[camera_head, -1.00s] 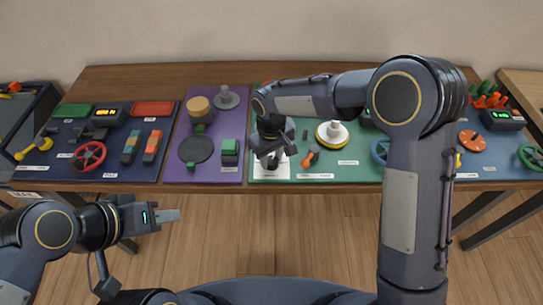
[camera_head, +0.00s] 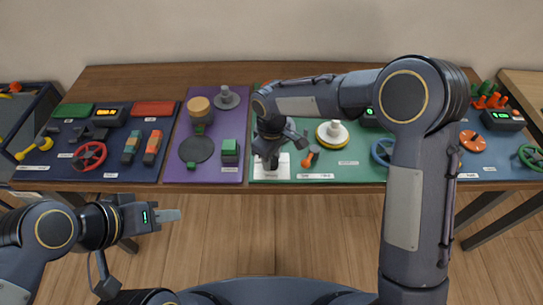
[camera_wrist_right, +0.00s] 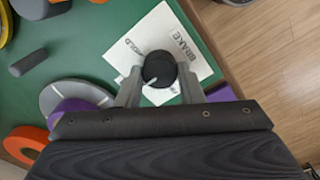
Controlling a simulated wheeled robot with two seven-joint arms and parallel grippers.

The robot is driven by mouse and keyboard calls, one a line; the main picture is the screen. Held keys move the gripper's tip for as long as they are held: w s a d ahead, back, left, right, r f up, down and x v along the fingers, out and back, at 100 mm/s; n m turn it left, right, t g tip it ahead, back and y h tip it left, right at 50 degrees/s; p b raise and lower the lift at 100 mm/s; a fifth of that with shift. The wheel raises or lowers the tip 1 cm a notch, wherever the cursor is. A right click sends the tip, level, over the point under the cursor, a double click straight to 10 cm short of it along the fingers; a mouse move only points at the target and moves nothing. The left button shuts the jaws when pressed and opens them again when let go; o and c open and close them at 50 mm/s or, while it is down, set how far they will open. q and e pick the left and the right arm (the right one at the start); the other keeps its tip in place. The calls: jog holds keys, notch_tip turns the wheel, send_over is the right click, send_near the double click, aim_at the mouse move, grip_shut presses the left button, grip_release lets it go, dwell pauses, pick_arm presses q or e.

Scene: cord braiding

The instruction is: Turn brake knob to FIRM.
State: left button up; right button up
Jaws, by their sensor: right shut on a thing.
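The brake knob (camera_wrist_right: 160,68) is a small round black knob on a white card (camera_wrist_right: 188,38) printed BRAKE, with a smaller word that looks like HOLD. A pale mark shows on its lower left side in the right wrist view; its exact setting is not readable. My right gripper (camera_wrist_right: 159,88) is shut on the knob, one finger on each side. In the head view my right gripper (camera_head: 272,158) is over the card (camera_head: 271,173) at the front of the green mat. My left gripper (camera_head: 172,215) is away from the table, at the lower left, and its finger gap is not clear.
The green mat (camera_head: 345,170) also bears a white-and-yellow disc (camera_head: 332,134) and an orange-tipped part (camera_head: 311,155). In the wrist view, discs and a grey cylinder (camera_wrist_right: 27,62) are nearby.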

aim_at(272, 160)
jog(key=o, duration=1)
notch_tip(272, 160, up, 8)
jog(key=shift+f, duration=0.1)
